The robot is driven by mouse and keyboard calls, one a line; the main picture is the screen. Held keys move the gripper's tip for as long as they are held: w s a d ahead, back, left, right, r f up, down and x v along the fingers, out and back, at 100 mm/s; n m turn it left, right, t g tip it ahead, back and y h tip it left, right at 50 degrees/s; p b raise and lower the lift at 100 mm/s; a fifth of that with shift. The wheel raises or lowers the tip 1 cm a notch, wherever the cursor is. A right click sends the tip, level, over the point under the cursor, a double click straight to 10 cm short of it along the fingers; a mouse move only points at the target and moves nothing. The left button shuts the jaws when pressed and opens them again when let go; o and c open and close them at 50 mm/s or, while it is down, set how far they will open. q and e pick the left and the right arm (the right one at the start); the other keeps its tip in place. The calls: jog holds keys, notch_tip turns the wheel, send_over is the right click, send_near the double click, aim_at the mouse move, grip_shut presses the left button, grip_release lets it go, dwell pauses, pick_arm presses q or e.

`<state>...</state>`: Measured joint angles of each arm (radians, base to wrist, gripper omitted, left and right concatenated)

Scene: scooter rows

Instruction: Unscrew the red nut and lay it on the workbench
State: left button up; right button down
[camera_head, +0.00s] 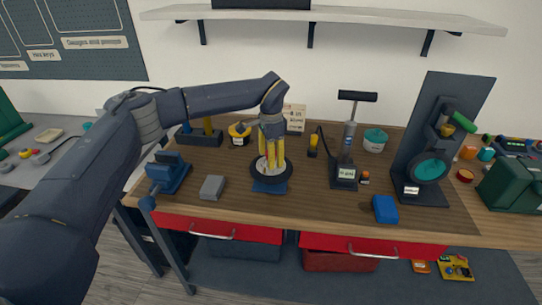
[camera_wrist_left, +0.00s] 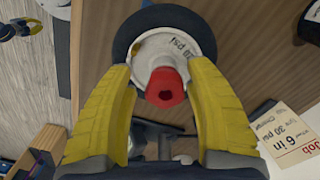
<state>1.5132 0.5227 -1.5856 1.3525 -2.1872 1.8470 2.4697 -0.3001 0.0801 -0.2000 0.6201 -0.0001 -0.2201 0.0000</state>
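The red nut (camera_wrist_left: 165,87) sits at the centre of a pale wheel hub (camera_wrist_left: 178,42) marked "psi". The hub is ringed by a black tyre (camera_wrist_left: 195,17). In the head view the wheel (camera_head: 284,178) lies flat on a blue stand (camera_head: 270,187) on the workbench (camera_head: 231,207). My left gripper (camera_head: 270,165) points down over it. In the wrist view my left gripper (camera_wrist_left: 162,66) is open, with its yellow fingers on either side of the nut and a gap to it on both sides. The nut is hidden in the head view. My right gripper is not in view.
A blue vice (camera_head: 168,174) and a grey block (camera_head: 212,187) are left of the wheel. A floor pump (camera_head: 346,165), a blue block (camera_head: 385,209) and a black stand (camera_head: 430,150) are right. Bare bench lies in front of the wheel.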

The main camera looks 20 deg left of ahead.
pick_arm(q)
jog(key=shift+w+r, duration=0.15)
jog(key=shift+r, duration=0.05)
jog(key=shift+r, duration=0.3)
notch_tip(320, 180, up, 11)
dwell(0.4)
jog(key=shift+r, duration=0.1)
jog(key=m, duration=2.1)
jog(key=shift+m, duration=0.4)
